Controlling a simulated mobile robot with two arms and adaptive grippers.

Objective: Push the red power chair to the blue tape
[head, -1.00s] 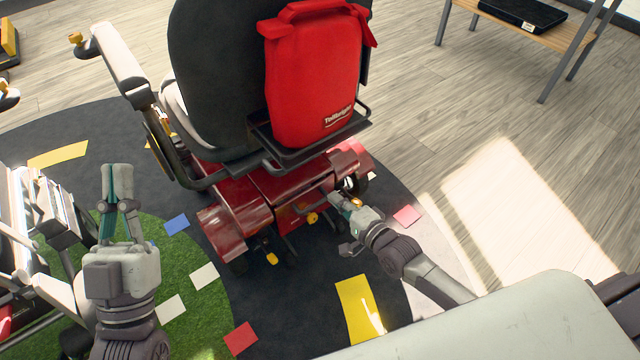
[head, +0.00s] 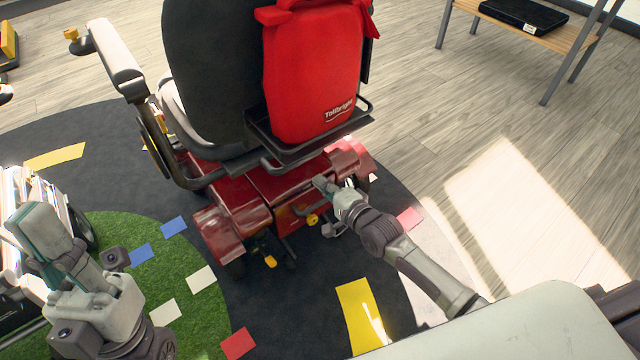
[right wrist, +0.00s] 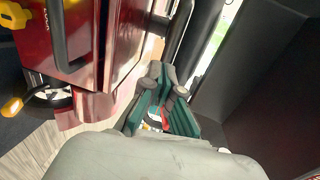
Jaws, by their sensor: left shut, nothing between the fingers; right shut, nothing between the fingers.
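The red power chair (head: 262,190) stands upright on the dark track, its back toward me in the head view. It has a black backrest and carries a red bag (head: 315,75). My right gripper (head: 325,185) is shut and empty at the right part of the chair's red rear; contact is unclear. In the right wrist view its fingers (right wrist: 165,90) are close to the red bodywork (right wrist: 105,40). Blue tape pieces (head: 174,226) (head: 140,254) lie left of the chair, along the grass edge. My left gripper (head: 28,225) is shut and empty at the lower left, apart from the chair.
Another scooter (head: 22,190) is partly hidden behind my left gripper. White, red and yellow (head: 357,312) tape pieces lie along the track. A bench (head: 540,35) with a black item stands at the back right. The wooden floor (head: 440,130) right of the chair is clear.

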